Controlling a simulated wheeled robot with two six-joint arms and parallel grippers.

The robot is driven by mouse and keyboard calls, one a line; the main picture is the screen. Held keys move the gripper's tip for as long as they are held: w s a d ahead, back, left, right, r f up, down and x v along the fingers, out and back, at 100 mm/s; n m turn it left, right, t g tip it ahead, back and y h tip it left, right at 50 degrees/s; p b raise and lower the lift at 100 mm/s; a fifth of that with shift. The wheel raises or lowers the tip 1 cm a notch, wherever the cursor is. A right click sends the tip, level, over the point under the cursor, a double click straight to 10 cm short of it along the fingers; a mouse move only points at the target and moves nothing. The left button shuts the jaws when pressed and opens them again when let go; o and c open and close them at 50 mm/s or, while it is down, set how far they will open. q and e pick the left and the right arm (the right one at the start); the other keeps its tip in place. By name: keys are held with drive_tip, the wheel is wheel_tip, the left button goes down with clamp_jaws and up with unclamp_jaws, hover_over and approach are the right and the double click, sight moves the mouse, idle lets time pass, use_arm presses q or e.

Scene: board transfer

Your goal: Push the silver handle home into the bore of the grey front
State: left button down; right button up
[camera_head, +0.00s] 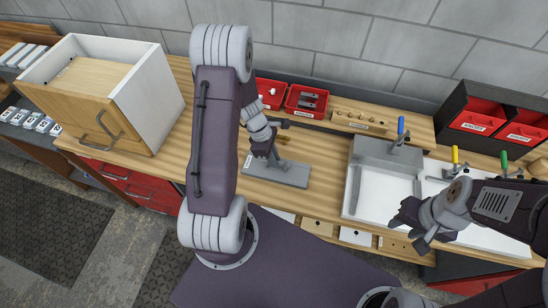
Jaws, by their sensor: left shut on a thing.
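My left gripper (266,155) is over the grey front (284,175), a flat grey piece lying on the wooden bench with a raised part near its middle. The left gripper is shut on the silver handle, which is too small and too covered by the fingers to make out. I cannot tell how far the handle sits in the bore; the bore is hidden too. My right gripper (411,226) is open and empty, at the right over the front part of the white-floored tray.
A cabinet (160,97) with a wooden front stands at the left. Red bins (306,101) and a wooden block (360,118) with knobs line the back. A grey-walled tray (386,152) and clamps with coloured handles are at the right. Several small panels (355,237) lie along the front edge.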

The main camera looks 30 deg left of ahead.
use_arm(q)
drive_tip(key=shift+f+b, duration=0.5)
drive_tip(key=shift+f, duration=0.1)
drive_tip(key=c, duration=1.3)
unclamp_jaws()
drive_tip(key=shift+c, duration=0.2)
drive_tip(key=p+v, duration=0.1)
drive_tip(key=v, duration=0.8)
drive_tip(key=shift+r, duration=0.1)
